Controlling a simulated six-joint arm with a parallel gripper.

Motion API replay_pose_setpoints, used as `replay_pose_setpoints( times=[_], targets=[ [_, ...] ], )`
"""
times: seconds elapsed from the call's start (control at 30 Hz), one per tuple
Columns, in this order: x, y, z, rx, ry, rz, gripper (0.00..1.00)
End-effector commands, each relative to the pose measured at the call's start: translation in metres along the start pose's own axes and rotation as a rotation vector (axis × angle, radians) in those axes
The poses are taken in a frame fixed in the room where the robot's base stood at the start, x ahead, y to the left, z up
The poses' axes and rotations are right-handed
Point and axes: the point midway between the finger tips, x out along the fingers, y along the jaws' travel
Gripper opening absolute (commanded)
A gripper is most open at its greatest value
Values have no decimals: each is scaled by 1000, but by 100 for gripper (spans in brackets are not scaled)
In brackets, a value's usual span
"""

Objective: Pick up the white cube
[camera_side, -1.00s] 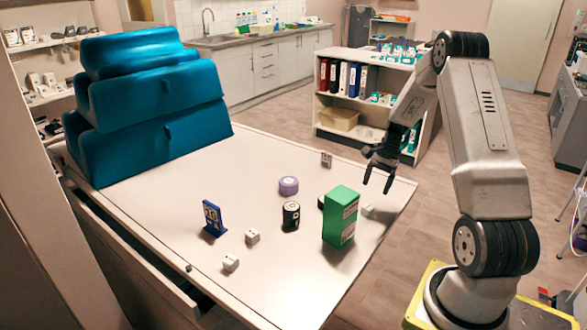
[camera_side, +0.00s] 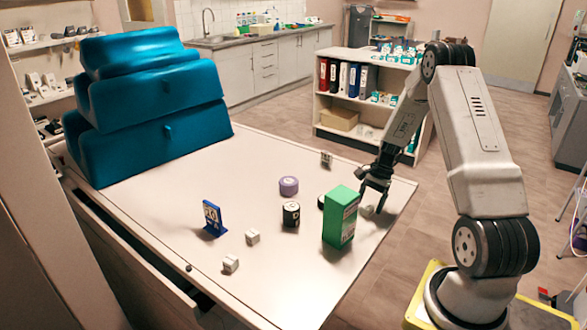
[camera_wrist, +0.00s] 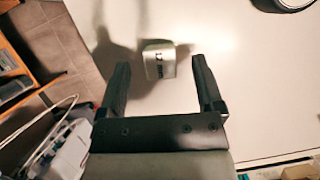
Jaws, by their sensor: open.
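A small white cube (camera_wrist: 159,63) with dark printing on one face rests on the white tabletop. In the wrist view it sits between the tip ends of my fingers, with gaps on both sides. My gripper (camera_wrist: 160,68) is open and empty. In the side view, my gripper (camera_side: 372,199) points down just right of the green box, low over the table. The cube shows there only as a pale patch (camera_side: 368,211) by the fingertips. Two other white cubes, a farther one (camera_side: 252,237) and a nearer one (camera_side: 231,263), stand left of the green box.
The tall green box (camera_side: 341,217) stands close left of my gripper. A black cylinder (camera_side: 291,215), a purple roll (camera_side: 288,186) and a blue stand (camera_side: 214,219) are farther left. Teal cushions (camera_side: 150,100) fill the back left. The table's right edge is near.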

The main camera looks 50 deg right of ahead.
Motion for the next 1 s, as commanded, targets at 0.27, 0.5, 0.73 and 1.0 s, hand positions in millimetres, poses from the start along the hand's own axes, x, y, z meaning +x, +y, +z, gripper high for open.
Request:
replay_pose_setpoints(
  times=[0.27,0.5,0.73,1.0],
  targets=[
    [19,0,0,0,-1,1,85],
    [19,0,0,0,0,1,85],
    [18,0,0,0,0,0,82],
    [18,0,0,0,0,0,0]
  ],
)
